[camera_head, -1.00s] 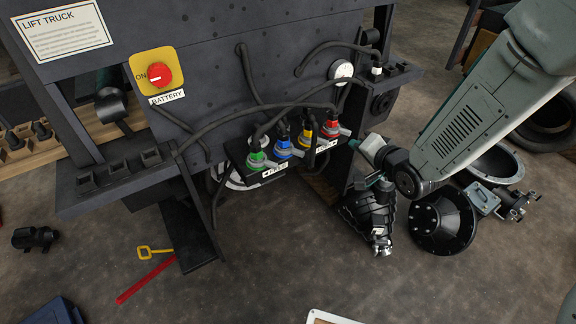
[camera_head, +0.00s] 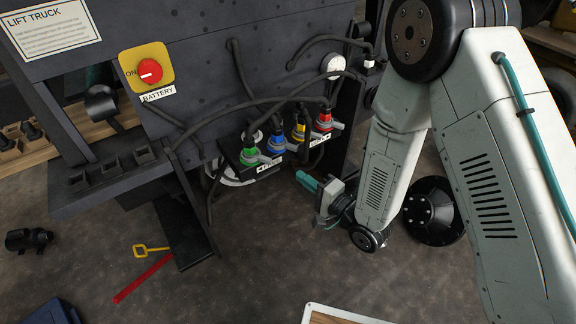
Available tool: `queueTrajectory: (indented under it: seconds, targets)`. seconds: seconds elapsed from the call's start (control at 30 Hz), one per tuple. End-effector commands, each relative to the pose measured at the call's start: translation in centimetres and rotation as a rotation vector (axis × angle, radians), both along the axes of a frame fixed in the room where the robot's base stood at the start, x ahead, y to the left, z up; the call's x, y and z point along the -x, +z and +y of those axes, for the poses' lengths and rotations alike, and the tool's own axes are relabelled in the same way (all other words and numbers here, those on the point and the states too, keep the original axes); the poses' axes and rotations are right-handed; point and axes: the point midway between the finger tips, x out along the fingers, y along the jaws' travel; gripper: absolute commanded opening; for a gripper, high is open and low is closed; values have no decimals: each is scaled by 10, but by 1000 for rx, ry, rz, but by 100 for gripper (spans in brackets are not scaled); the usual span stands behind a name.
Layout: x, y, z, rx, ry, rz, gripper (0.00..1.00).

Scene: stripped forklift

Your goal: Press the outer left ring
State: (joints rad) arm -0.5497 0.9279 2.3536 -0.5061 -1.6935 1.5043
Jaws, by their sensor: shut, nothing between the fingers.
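A row of coloured rings sits on connectors at the forklift's front panel. The outer left ring is green (camera_head: 249,156); blue (camera_head: 276,142), yellow (camera_head: 299,130) and red (camera_head: 323,119) rings follow to the right. A dark cable runs up from each connector. My gripper (camera_head: 308,182) is shut and empty, with teal fingers pointing up and left. It appears below and right of the green ring, apart from the row in the picture. How far it is in depth I cannot tell.
A red battery knob (camera_head: 149,71) on a yellow plate is at upper left. Loose cables loop over the panel. A yellow-handled tool (camera_head: 150,250), a red bar (camera_head: 143,278) and a black round part (camera_head: 432,212) lie on the floor. The lower middle floor is mostly clear.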

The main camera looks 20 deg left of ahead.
Motion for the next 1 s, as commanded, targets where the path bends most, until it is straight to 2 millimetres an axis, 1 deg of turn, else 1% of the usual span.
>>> queueTrajectory:
  seconds: [0.17, 0.3, 0.5, 0.7, 1.0]
  targets:
    - [-12, 1, 23, -1, 3, -3, 0]
    - [-25, 1, 46, -2, 3, -3, 0]
    - [-40, 0, 72, 0, 1, -1, 0]
    - [-47, 0, 82, 0, -1, -1, 0]
    - [-48, 0, 83, 0, -1, -1, 0]
